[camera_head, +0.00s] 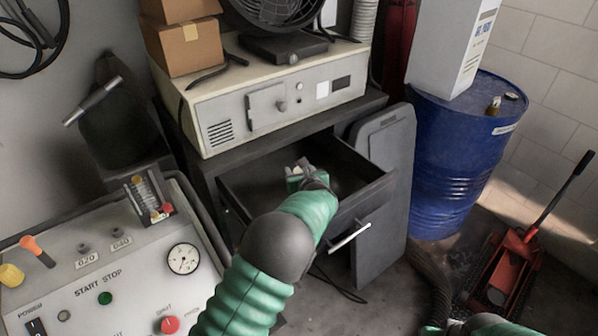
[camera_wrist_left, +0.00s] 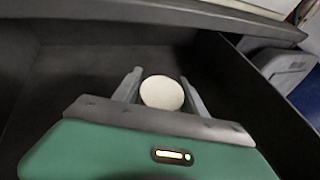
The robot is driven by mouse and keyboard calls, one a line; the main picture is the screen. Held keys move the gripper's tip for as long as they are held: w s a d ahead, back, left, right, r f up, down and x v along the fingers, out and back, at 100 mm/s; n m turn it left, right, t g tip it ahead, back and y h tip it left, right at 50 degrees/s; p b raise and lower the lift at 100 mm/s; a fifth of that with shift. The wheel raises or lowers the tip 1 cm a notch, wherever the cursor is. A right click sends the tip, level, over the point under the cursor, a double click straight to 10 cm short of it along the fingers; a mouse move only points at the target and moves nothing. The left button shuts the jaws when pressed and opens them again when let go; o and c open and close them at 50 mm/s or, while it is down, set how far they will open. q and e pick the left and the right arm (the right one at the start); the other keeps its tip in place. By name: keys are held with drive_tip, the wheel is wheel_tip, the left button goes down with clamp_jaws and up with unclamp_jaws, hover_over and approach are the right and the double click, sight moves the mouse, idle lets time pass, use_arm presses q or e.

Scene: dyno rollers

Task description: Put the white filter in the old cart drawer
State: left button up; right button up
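The white filter (camera_wrist_left: 162,92) shows as a pale round piece between the two fingers of my left gripper (camera_wrist_left: 160,82) in the left wrist view. The fingers appear to touch its sides, so the gripper looks shut on it. In the head view my left gripper (camera_head: 297,172) is over the open drawer (camera_head: 352,205) of the old cart (camera_head: 205,172), inside its walls. The drawer floor shows dark and bare in the left wrist view (camera_wrist_left: 90,65). Height above the floor is hard to tell. My right gripper is not in view; only part of my right arm shows at the bottom edge.
A beige device (camera_head: 265,100) with a fan (camera_head: 280,15) and cardboard boxes (camera_head: 185,45) stands on the cart. A grey panel (camera_head: 385,190) is right of the drawer. A blue barrel (camera_head: 450,160), red jack (camera_head: 505,270) and control console (camera_head: 125,270) stand around.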

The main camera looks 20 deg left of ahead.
use_arm(q)
drive_tip(key=shift+o, duration=1.1)
drive_tip(key=shift+a, duration=0.2)
drive_tip(key=v, duration=0.7)
drive_tip(key=shift+s+d+r, duration=0.15)
drive_tip(key=shift+s+d, duration=0.05)
drive_tip(key=shift+s, duration=0.05)
drive_tip(key=shift+w, duration=0.1)
